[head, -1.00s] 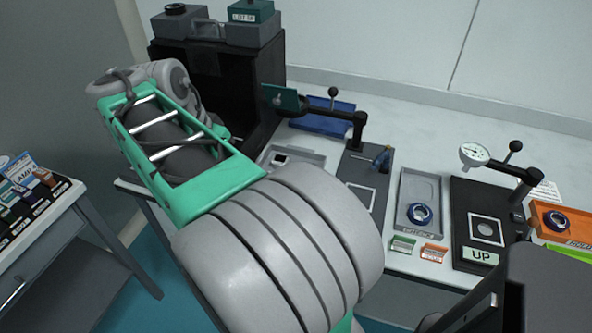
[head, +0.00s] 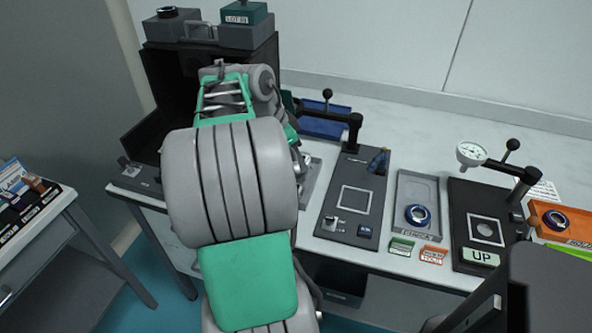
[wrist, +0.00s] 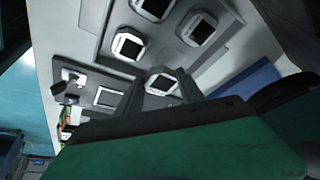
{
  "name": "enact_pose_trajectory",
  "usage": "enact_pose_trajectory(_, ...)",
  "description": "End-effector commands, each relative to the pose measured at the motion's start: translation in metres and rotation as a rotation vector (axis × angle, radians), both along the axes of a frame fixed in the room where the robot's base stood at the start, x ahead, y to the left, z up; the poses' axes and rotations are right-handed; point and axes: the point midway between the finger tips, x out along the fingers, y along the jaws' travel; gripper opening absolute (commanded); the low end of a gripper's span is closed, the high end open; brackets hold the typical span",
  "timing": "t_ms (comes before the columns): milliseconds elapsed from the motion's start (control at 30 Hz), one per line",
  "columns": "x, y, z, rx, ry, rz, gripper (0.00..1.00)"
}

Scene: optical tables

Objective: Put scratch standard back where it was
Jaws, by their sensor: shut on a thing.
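My gripper (wrist: 160,88) shows in the wrist view with its two dark fingers shut on a small square piece, white-framed with a dark centre, which I take to be the scratch standard (wrist: 161,83). It is over or beside a grey tray (wrist: 105,25) holding several similar square pieces (wrist: 130,46). I cannot tell whether the held piece touches the tray. In the head view my arm hides the gripper, the held piece and most of the tray; only a strip of its right side shows.
Right of my arm is a black fixture (head: 335,225) with a post and lever. Beyond it are a grey tray (head: 430,185) with a blue ring, and a dial-gauge stand (head: 460,205) with an "UP" label. A black cabinet (head: 265,75) stands behind my arm; a blue bin (head: 325,124) sits at the back.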

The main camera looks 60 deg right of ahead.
Motion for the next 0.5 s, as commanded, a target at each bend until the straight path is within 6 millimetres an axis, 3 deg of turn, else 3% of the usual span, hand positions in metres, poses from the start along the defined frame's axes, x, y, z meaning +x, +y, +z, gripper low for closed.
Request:
enact_pose_trajectory(233, -0.001, -0.007, -0.038, 0.002, 0.000, 0.001, 0.03)
enact_pose_trajectory(500, -0.001, -0.007, -0.040, 0.000, 0.000, 0.000, 0.03)
